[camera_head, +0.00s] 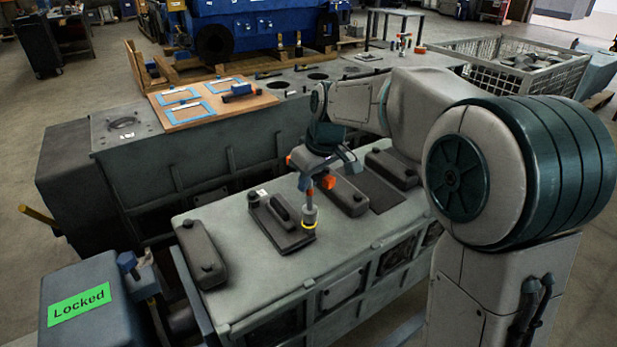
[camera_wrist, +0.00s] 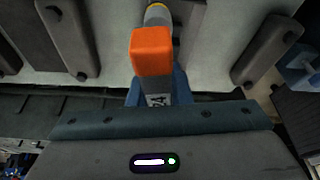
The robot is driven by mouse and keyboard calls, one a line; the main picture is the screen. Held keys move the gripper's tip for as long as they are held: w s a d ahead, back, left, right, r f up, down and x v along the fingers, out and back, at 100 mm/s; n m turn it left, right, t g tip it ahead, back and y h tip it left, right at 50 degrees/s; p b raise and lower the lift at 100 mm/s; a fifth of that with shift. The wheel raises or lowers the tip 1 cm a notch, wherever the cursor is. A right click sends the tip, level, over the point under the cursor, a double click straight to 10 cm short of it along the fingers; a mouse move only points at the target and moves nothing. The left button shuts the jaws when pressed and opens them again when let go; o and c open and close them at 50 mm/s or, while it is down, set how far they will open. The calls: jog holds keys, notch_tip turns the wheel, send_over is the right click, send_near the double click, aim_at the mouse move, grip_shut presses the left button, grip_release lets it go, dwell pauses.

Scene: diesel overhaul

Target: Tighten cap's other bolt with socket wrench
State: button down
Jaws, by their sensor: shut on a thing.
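My gripper (camera_head: 308,180) is shut on the socket wrench, which stands upright below it over the engine block. The wrench (camera_head: 310,210) has an orange part at the grip and a grey socket end with a yellow ring. Its socket end is at the right front corner of the dark bearing cap (camera_head: 268,225), where a bolt would sit; the bolt itself is hidden. The cap lies flat on the block with a raised bar on top. In the wrist view the wrench's orange end (camera_wrist: 152,52) covers most of the tool, and the cap is mostly hidden.
More dark caps lie on the grey engine block (camera_head: 240,290): one at the left (camera_head: 200,252), others (camera_head: 345,193) behind the wrench. A wooden board (camera_head: 215,103) with blue-framed items is on the block behind. A box with a green "Locked" label (camera_head: 79,304) stands front left.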

jog(key=n+g, duration=0.1)
jog(key=n, duration=0.3)
jog(key=shift+r+y+p, duration=0.1)
jog(key=shift+y+p, duration=0.2)
jog(key=shift+p, duration=0.05)
jog(key=n+g+p, duration=0.1)
jog(key=n, duration=0.3)
jog(key=shift+s, duration=0.1)
jog(key=n+g+p, duration=0.1)
jog(key=n, duration=0.2)
jog(key=shift+a+n+p, duration=0.1)
jog(key=shift+n+p, duration=0.2)
jog(key=shift+n, duration=0.1)
jog(key=n+g+p, duration=0.1)
jog(key=n+p, duration=0.1)
jog(key=n, duration=0.1)
jog(key=shift+s+n+g, duration=0.1)
jog(key=shift+n+g, duration=0.2)
jog(key=shift+n, duration=0.5)
jog(key=shift+w, duration=0.2)
